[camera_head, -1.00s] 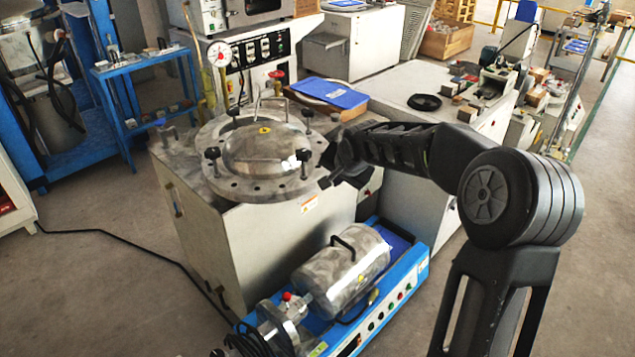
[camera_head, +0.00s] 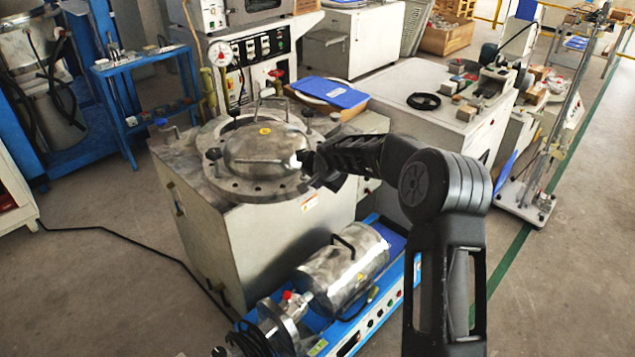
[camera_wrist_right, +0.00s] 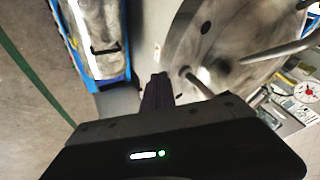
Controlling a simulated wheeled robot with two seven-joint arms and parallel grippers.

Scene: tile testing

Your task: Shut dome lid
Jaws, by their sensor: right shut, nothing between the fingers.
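The shiny metal dome lid (camera_head: 262,148) sits low over the round bolted flange (camera_head: 238,188) on top of the grey steel cabinet. I cannot tell whether its rim rests flush all round. My right gripper (camera_head: 306,170) is shut and empty at the lid's right side, close to the rim; contact is unclear. It hides the flange's right-hand bolt knob. In the right wrist view, the shut fingers (camera_wrist_right: 157,90) point toward the flange (camera_wrist_right: 190,42), with a metal rod (camera_wrist_right: 197,84) beside them. My left gripper is out of view.
A metal cylinder machine on a blue base (camera_head: 345,270) stands in front of the cabinet. A blue tray (camera_head: 328,92) lies behind the lid. A white bench (camera_head: 420,125) with a black ring (camera_head: 424,101) stands to the right. Open floor lies at left.

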